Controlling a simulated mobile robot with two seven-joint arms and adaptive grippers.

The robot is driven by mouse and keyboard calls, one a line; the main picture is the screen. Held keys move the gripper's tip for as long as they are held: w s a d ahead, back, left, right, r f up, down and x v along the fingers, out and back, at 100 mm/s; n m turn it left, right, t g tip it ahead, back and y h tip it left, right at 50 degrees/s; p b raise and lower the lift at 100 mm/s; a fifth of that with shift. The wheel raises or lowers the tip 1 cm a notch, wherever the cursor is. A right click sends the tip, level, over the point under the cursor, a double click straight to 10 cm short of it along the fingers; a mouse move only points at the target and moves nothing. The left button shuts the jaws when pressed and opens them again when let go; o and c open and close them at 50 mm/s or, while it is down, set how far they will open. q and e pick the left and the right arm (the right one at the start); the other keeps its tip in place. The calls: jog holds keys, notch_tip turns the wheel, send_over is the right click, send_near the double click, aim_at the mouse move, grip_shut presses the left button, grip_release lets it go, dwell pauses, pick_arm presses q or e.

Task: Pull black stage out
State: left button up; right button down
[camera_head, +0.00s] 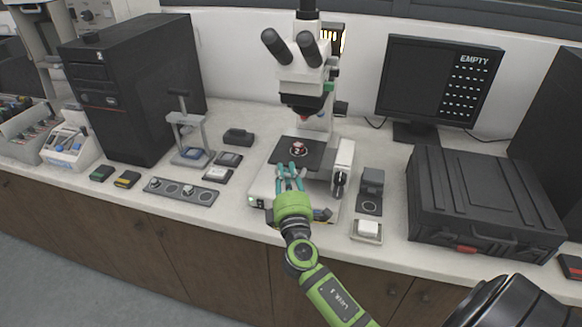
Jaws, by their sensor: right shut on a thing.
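The black stage (310,152) is a flat dark plate on the white microscope (258,187), below its objective. A small round reddish-white piece (298,149) sits on the stage. My right gripper (290,169), green with teal fingers, reaches up from the front. Its fingertips are at the front edge of the stage and are shut on it. The fingers and the wrist hide part of the microscope base. My left gripper is not in view.
A black computer tower (125,100) stands at the left, and a small press stand (190,130) is beside it. A monitor (435,80) and a large black case (480,195) are at the right. A white dish (367,231) lies near the counter's front edge.

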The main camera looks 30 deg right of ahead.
jog(key=shift+s+a+f, duration=0.1)
jog(key=shift+s+a, duration=0.6)
jog(key=shift+a, duration=0.1)
jog(key=c, duration=1.1)
grip_release()
jog(key=shift+s+a, duration=0.1)
jog(key=shift+a, duration=0.05)
jog(key=shift+c, duration=0.2)
jog(key=v, duration=1.2)
jog(key=shift+f, duration=0.1)
